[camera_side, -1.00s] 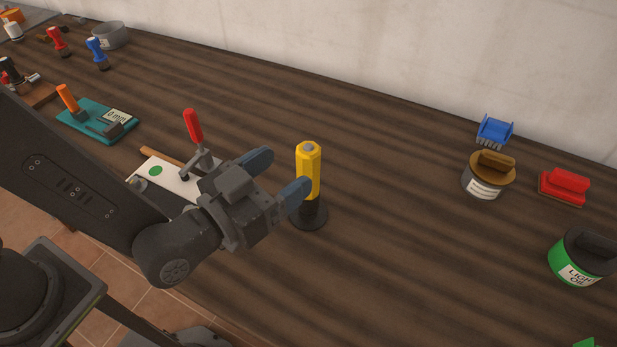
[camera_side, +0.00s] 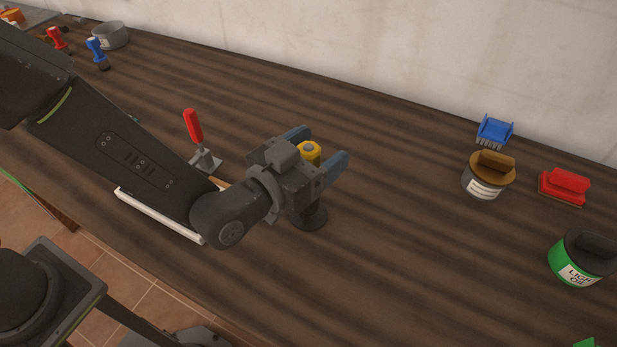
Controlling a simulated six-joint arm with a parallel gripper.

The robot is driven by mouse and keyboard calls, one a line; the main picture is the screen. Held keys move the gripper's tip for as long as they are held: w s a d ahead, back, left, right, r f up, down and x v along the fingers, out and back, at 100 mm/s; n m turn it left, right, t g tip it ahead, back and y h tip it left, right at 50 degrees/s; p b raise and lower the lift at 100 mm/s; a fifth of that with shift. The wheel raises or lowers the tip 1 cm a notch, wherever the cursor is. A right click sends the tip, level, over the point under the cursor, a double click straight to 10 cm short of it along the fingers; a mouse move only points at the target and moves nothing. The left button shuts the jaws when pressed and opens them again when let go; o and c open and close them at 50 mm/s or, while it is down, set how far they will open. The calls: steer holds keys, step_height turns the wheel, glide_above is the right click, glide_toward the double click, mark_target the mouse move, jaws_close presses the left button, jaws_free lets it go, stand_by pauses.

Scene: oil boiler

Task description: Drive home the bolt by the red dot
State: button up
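My gripper (camera_side: 321,152) is at the yellow-handled tool (camera_side: 309,149), which stands upright on a round black base (camera_side: 309,217). The two blue-grey fingers are apart, one on each side of the yellow handle. I cannot tell whether they touch it. Most of the handle is hidden behind my gripper. The white board (camera_side: 160,214) shows only as a front edge; my arm covers the rest. A red-handled clamp (camera_side: 194,127) stands at its back. No bolt and no red dot show in this view.
Red (camera_side: 58,40) and blue (camera_side: 97,52) handled tools and a grey pot (camera_side: 110,35) are far left. The middle right is clear.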

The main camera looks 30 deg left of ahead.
jaws_close()
stand_by(0.5)
steer(key=shift+r, duration=0.2)
steer(key=shift+r, duration=0.3)
steer(key=r, duration=0.4)
steer(key=shift+a, duration=0.4)
steer(key=w+a+r, duration=0.1)
steer(key=a+r, duration=0.5)
steer(key=a, duration=0.4)
steer(key=shift+w+a, duration=0.35)
steer(key=shift+w, duration=0.05)
steer(key=shift+r, duration=0.1)
